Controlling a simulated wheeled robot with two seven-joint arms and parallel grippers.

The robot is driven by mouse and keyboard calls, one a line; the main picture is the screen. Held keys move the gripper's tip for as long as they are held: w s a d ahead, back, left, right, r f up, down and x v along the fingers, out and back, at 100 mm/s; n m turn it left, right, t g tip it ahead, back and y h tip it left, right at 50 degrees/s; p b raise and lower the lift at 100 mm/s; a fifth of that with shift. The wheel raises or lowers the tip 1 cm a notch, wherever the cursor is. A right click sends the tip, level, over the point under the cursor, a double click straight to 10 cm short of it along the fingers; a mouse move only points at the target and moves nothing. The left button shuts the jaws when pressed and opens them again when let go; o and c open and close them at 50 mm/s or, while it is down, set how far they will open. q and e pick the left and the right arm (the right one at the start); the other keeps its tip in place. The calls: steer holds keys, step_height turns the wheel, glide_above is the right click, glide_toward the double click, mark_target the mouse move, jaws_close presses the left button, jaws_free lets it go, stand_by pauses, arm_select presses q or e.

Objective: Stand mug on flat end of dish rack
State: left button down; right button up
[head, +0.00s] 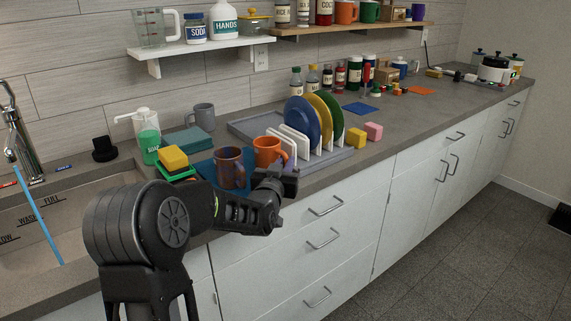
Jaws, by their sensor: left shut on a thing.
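An orange mug (268,151) stands upright at the near-left end of the grey dish rack (243,126), its handle toward the right. My left gripper (276,181) is at the near side of this mug and shut on it; the fingertips and the grip itself are mostly hidden. I cannot tell whether the mug's base touches the rack. The rack holds blue, yellow and green plates (327,115) between white dividers. A purple-brown mug (229,168) stands on a blue mat left of the orange one. My right gripper is not in view.
The sink (90,215) is at left. Shelves hang above the counter.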

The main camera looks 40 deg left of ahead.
arm_select(q)
steer(key=c, duration=1.4)
jaws_free()
steer(key=shift+c, duration=0.2)
steer(key=shift+p, duration=0.3)
steer(key=shift+s+f, duration=0.1)
steer(key=shift+s, duration=0.05)
steer(key=b+v, duration=0.1)
steer(key=v, duration=0.6)
steer(key=shift+s+d, duration=0.15)
steer(key=shift+s, duration=0.1)
steer(key=shift+o, duration=0.4)
